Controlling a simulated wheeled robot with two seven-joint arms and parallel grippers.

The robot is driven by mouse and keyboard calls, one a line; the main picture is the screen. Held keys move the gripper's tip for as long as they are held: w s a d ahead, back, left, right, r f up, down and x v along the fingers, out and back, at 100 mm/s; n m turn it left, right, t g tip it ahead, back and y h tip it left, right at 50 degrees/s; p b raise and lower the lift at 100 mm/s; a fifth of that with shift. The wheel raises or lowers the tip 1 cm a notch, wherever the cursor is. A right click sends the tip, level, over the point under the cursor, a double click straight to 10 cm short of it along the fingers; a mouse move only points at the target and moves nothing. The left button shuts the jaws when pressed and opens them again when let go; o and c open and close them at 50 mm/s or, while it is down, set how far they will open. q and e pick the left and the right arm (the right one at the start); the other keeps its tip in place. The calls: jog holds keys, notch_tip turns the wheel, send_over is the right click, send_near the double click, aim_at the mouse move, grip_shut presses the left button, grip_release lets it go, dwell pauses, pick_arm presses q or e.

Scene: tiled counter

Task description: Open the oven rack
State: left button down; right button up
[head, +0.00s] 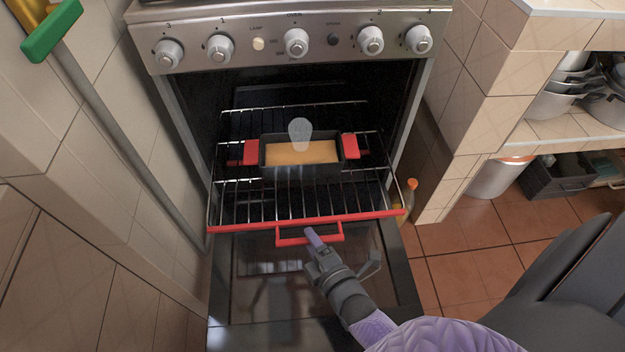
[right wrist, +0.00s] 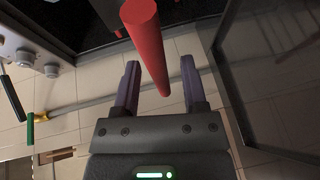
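The oven rack (head: 250,224) is a wire shelf with a red front rail and a red loop handle (head: 288,241). It sits in the open oven, its front edge above the lowered door. My right gripper (head: 316,240) is at the handle in the head view. In the right wrist view, its two purple fingers (right wrist: 160,80) are apart, with a red bar (right wrist: 145,35) reaching into the space between them. I cannot tell whether they touch it. My left gripper is not in view.
A dark baking pan (head: 305,170) with red grips and yellow contents rests on the rack. The oven door (head: 260,285) hangs open below. A tiled wall is close on the left. A bottle (head: 410,193) stands on the floor at right.

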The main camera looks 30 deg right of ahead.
jog(key=s+r+p, duration=0.1)
jog(key=s+p, duration=0.2)
jog(key=s, duration=0.6)
jog(key=shift+s+a+r, duration=0.25)
jog(key=shift+s+r, duration=0.15)
